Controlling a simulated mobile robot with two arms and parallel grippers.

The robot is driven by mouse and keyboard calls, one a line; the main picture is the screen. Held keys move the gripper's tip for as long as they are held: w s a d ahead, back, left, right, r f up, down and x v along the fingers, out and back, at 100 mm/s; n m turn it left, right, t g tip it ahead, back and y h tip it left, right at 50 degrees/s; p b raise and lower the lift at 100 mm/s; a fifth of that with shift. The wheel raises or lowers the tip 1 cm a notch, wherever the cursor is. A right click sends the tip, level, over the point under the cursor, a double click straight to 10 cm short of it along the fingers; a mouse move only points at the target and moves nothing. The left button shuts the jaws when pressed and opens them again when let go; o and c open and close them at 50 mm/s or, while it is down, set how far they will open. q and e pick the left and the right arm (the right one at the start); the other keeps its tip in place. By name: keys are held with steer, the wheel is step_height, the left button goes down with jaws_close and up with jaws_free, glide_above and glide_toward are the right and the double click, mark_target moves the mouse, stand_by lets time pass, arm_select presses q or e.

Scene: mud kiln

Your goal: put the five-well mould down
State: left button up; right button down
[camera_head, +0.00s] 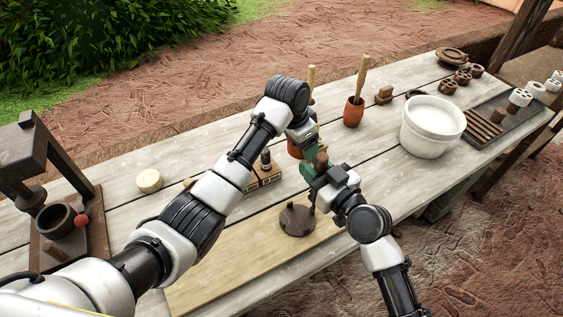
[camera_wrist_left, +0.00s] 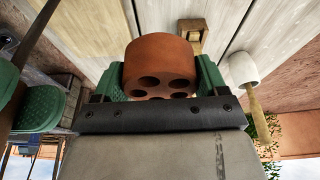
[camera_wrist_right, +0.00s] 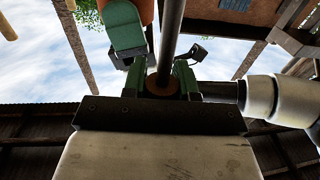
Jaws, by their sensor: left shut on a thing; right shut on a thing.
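The five-well mould (camera_wrist_left: 160,66) is a reddish-brown clay cylinder with several round wells in the face toward the left wrist camera. My left gripper (camera_wrist_left: 155,85) is shut on it, one green pad on each side. In the head view my left gripper (camera_head: 308,160) is above the table, close to my right gripper (camera_head: 322,170), and mostly hides the mould. My right gripper is shut on a brown, round-ended thing (camera_wrist_right: 163,88). A dark rod (camera_wrist_right: 172,40) rises past it in the right wrist view. The rest of the held thing is hidden.
A dark round disc (camera_head: 297,221) with small marks lies on the pale board (camera_head: 235,260) below the grippers. A white bucket (camera_head: 432,126), a clay cup with a wooden handle (camera_head: 353,112) and a dark tray (camera_head: 508,121) stand to the right. A press (camera_head: 62,215) stands left.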

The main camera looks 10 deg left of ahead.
mark_target(301, 181)
arm_select(q)
steer(key=m, duration=0.3)
steer(key=f+m+g, duration=0.1)
steer(key=m, duration=0.2)
steer(key=shift+g+h, duration=0.3)
steer(key=m, duration=0.2)
steer(key=f+m+g, duration=0.1)
steer(key=m, duration=0.2)
steer(key=shift+s+f+m, duration=0.1)
steer(key=shift+f+m, duration=0.05)
steer(key=shift+m, duration=0.15)
step_height(301, 181, down, 10)
steer(key=shift+r, duration=0.1)
steer(key=o, duration=0.6)
steer(key=shift+g, duration=0.3)
steer(key=shift+o, duration=0.8)
